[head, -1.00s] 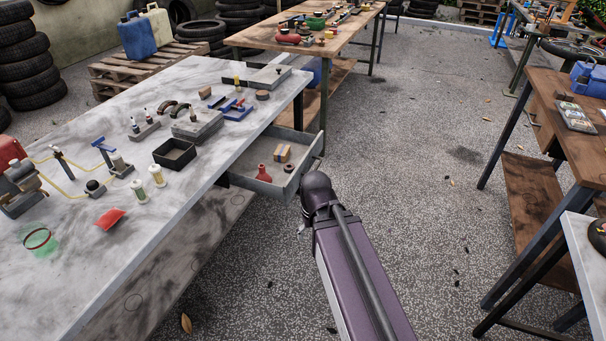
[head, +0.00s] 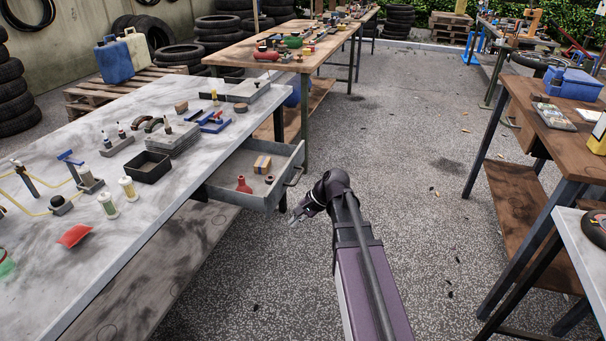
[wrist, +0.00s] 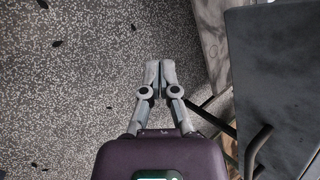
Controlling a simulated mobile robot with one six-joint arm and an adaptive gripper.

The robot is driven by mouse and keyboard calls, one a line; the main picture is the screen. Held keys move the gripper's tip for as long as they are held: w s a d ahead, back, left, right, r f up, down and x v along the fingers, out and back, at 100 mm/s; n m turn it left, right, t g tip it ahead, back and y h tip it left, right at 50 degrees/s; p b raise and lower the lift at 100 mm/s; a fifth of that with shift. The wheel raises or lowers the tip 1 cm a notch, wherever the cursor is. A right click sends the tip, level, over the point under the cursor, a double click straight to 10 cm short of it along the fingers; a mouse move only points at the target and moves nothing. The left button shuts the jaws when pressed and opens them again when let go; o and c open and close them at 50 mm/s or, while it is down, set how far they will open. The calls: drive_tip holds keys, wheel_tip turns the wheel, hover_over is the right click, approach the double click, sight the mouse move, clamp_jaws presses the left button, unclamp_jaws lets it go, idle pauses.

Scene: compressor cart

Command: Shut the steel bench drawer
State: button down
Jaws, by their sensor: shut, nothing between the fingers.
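The steel bench drawer (head: 242,198) stands open, pulled out from under the grey bench top (head: 80,110). It holds a red flask-like item, a small yellow-brown box and a round dark piece. Its bar handle (head: 295,176) is on the front face. My gripper (head: 293,219) is just in front of and below the drawer front, apart from the handle as far as I can see. In the wrist view my gripper (wrist: 157,65) has its fingers together and empty. The drawer front (wrist: 275,85) fills the right side there, with the dark curved handle (wrist: 257,147) beside the gripper.
A wooden bench (head: 300,62) with tools stands behind. Another wooden bench (head: 545,120) and a pale table (head: 585,240) stand on the right. The speckled floor (head: 410,180) between them is clear.

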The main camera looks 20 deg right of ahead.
drive_tip(key=w+d+r+m+t+y+b, duration=0.1)
drive_tip(key=w+d+m+t+y+b, duration=0.4)
drive_tip(key=w+d+m, duration=0.4)
drive_tip(key=m+t+y+b, duration=0.2)
drive_tip(key=m+t+b, duration=0.2)
drive_tip(key=m, duration=0.2)
approach(297, 163)
drive_tip(key=v, duration=0.6)
drive_tip(key=shift+w+d, duration=0.1)
drive_tip(key=shift+d, duration=0.15)
drive_tip(key=shift+a, duration=0.15)
drive_tip(key=x, duration=1.3)
drive_tip(key=shift+w+a, duration=0.15)
drive_tip(key=shift+a, duration=0.25)
drive_tip(key=shift+w, duration=0.1)
